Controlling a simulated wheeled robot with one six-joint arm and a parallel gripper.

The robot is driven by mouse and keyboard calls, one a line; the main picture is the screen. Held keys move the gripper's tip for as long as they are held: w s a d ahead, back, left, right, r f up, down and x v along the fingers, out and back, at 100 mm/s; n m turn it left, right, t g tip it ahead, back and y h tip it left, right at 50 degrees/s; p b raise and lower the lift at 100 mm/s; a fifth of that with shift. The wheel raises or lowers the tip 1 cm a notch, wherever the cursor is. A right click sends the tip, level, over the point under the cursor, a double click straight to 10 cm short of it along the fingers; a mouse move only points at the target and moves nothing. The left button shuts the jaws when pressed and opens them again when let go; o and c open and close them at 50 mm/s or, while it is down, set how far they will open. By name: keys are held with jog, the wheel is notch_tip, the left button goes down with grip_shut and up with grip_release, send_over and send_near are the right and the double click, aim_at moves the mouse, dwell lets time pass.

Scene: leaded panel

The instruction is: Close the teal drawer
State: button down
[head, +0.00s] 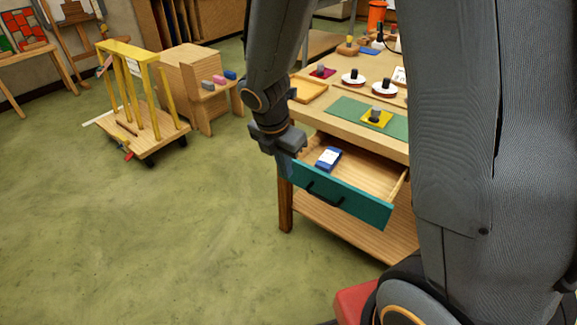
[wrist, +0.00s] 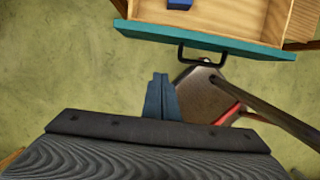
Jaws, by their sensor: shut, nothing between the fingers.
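The teal drawer (head: 345,196) is pulled out from under the workbench, showing its open wooden inside. Its teal front and black handle also show across the top of the wrist view (wrist: 230,47). A blue and white box (head: 328,157) lies in the drawer; a blue corner of it shows at the wrist view's top edge. My gripper (head: 285,168) is at the left end of the drawer front in the head view. In the wrist view its blue-grey fingers (wrist: 161,80) are together and empty, with a gap between them and the teal front.
The workbench top (head: 340,125) holds a green mat (head: 350,108), a yellow piece with a dark knob, round knobbed pieces and a wooden tray (head: 308,90). A yellow-posted cart (head: 140,120) and a wooden stepped unit (head: 195,80) stand left. Green floor between is clear.

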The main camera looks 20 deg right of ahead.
aim_at(298, 174)
jog(key=w+d+f, duration=0.1)
jog(key=f, duration=0.1)
jog(key=d+f, duration=0.1)
jog(key=f, duration=0.2)
jog(key=w+d+f, duration=0.1)
jog(key=f, duration=0.1)
jog(key=shift+w+d+f, duration=0.15)
jog(key=shift+w+d, duration=0.2)
jog(key=shift+d, duration=0.05)
jog(key=shift+w+d+f, duration=0.1)
jog(key=shift+w+d, duration=0.3)
jog(key=shift+w, duration=0.05)
jog(key=shift+d+p, duration=0.1)
jog(key=shift+p, duration=0.3)
